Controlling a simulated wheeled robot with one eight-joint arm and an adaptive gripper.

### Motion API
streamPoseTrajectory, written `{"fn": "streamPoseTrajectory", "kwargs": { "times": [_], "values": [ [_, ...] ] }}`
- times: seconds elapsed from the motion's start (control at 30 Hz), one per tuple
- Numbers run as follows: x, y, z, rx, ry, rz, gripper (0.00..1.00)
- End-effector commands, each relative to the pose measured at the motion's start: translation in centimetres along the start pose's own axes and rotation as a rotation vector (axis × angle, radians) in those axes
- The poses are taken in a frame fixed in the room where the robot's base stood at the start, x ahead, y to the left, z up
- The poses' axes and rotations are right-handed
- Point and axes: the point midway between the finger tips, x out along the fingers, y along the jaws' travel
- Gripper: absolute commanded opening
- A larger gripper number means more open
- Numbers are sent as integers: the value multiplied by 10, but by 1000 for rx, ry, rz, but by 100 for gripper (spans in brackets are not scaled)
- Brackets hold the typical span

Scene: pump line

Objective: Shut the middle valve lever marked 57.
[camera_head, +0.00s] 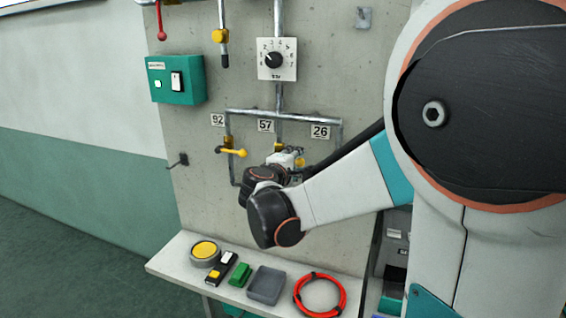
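The plate marked 57 (265,126) hangs on the concrete panel, left of the middle pipe branch (279,133). The middle valve and its lever are mostly hidden behind my wrist and gripper. My gripper (288,158) is at the middle branch, just below the plate. Its fingers are too small and covered to tell whether they are open or shut, or whether they touch the lever. A small yellow piece (300,162) shows just right of my gripper; I cannot tell which valve it belongs to.
The left valve's yellow lever (234,152) lies about level below the plate marked 92 (217,120). The plate marked 26 (320,131) is on the right, its valve mostly hidden. A dial (276,59) sits above. A shelf (178,256) below holds a red coil (300,297) and several small items.

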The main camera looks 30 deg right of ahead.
Motion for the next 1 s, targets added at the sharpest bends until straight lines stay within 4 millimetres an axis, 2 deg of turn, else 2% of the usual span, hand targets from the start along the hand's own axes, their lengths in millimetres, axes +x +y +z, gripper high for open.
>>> {"fn": "streamPoseTrajectory", "kwargs": {
  "times": [0.17, 0.27, 0.7, 0.83, 1.0],
  "values": [
    [-2, 0, 0, 0, 0, 0, 40],
    [-12, 0, 0, 0, 1, 0, 40],
    [-95, -1, 0, 0, 4, -1, 40],
    [-111, -1, 0, -1, 2, -1, 40],
    [-120, -1, 1, 0, 2, -1, 40]
  ]
}}
